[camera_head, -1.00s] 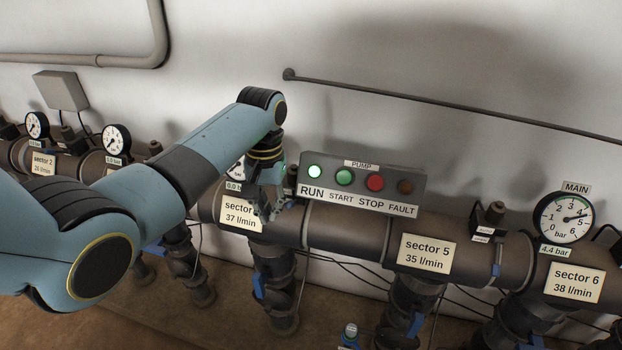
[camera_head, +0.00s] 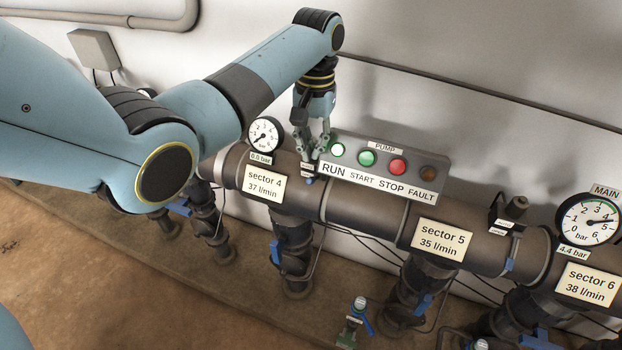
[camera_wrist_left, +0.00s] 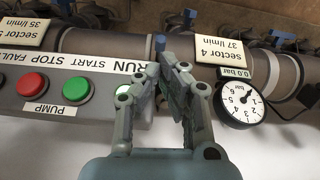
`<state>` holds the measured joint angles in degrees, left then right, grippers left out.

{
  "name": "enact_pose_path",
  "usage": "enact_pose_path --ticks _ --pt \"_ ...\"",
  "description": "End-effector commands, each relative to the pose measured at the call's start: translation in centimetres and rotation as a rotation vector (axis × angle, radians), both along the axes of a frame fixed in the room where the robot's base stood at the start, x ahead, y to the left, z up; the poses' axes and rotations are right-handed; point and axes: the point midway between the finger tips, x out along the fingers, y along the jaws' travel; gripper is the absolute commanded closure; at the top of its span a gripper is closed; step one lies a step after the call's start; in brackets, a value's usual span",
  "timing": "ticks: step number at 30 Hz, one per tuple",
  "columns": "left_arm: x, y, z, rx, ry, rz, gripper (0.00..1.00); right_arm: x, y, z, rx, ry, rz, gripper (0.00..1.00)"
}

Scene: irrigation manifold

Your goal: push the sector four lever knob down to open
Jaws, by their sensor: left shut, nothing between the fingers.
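The sector 4 plate (camera_head: 264,185) is on the dark manifold pipe, with its gauge (camera_head: 265,135) near zero above it. My left gripper (camera_head: 314,156) is shut and empty, pointing down between that gauge and the pump box. Just below its fingertips is a small label (camera_head: 307,169) with a small blue tip (camera_head: 309,181). The blue part also shows beyond the fingertips (camera_wrist_left: 172,68) in the left wrist view (camera_wrist_left: 160,42). The lever knob is not clearly distinguishable; the fingers cover that area. I cannot tell whether they touch it. My right gripper is out of view.
The pump box (camera_head: 385,168) with lit buttons stands close right of my left gripper. Sector 5 (camera_head: 442,240) and sector 6 (camera_head: 588,284) plates and the main gauge (camera_head: 588,219) lie farther right. Downpipes with blue handles (camera_head: 278,250) hang below. The wall above is mostly clear.

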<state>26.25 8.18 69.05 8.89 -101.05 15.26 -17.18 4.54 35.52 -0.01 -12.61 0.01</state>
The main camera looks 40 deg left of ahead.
Motion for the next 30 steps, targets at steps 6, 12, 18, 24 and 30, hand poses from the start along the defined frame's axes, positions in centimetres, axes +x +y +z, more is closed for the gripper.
enact_pose_path --ticks 6,12,18,24,30 --pt "-0.4 -0.1 -2.9 -0.001 0.003 0.000 1.00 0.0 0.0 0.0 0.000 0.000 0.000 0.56" --pt "-0.5 -0.2 -4.8 0.000 0.001 -0.001 1.00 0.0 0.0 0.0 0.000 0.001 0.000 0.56" --pt "-0.6 -0.2 -5.5 0.000 0.000 -0.001 1.00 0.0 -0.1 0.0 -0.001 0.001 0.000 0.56" --pt "-0.6 -0.2 -5.5 0.000 -0.001 -0.001 1.00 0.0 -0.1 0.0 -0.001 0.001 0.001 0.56" --pt "-0.6 -0.2 -5.9 0.000 0.000 -0.001 1.00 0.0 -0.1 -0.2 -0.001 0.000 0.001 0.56"
